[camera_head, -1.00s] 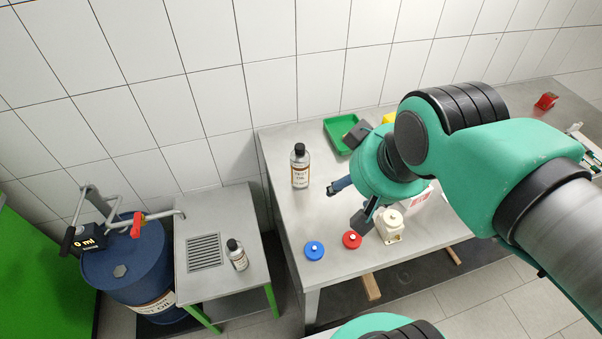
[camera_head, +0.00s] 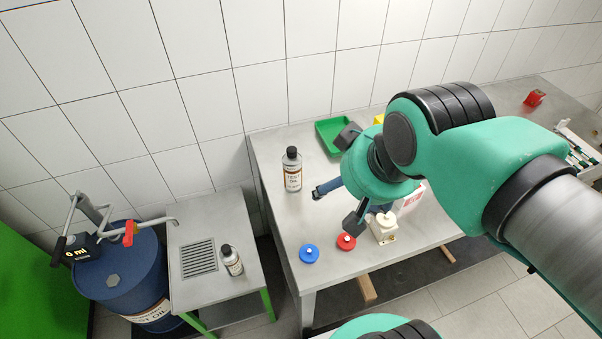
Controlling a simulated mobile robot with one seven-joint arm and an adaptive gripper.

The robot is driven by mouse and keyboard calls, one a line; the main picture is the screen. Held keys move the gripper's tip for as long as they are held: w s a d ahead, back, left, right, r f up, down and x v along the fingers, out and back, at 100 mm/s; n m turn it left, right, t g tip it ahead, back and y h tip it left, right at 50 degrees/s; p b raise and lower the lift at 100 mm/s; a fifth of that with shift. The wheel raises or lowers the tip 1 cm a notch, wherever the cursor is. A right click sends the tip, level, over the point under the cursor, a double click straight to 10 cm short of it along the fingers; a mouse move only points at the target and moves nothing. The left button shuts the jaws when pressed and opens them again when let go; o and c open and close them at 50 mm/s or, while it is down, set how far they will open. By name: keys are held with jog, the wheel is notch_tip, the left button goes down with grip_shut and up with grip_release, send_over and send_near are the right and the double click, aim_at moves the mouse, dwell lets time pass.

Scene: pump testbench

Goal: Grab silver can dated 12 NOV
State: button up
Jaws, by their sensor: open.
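Two silver cans with black caps and "TEST OIL" labels are in view, both upright. One can (camera_head: 292,170) stands on the large table near its left side. The other, smaller in the picture, is a can (camera_head: 231,260) on the low metal stand. The dates on both labels are too small to read. My gripper (camera_head: 343,180) is open over the large table, to the right of the can there and apart from it. Its dark fingers point left and nothing shows between them clearly. A blue part with a dark end (camera_head: 328,187) shows beside the fingers; I cannot tell what it belongs to.
A blue disc (camera_head: 309,254), a red disc (camera_head: 346,242) and a cream-coloured part (camera_head: 382,228) lie at the large table's front. A green tray (camera_head: 331,134) is behind. The low stand (camera_head: 188,226) has a grille; a blue drum (camera_head: 118,280) with a pump stands left.

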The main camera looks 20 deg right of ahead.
jog(key=shift+w, duration=0.1)
jog(key=g, duration=0.6)
send_over(292, 156)
jog(key=w+d, duration=0.1)
jog(key=w, duration=0.1)
jog(key=f, duration=1.6)
jog(key=shift+s+f, duration=0.2)
jog(key=shift+f, duration=0.1)
jog(key=shift+f, duration=0.1)
jog(key=f, duration=0.2)
jog(key=f+b, duration=0.1)
jog(key=f, duration=0.4)
jog(key=shift+a+f, duration=0.25)
jog(key=shift+d+f, duration=0.1)
jog(key=shift+f, duration=0.4)
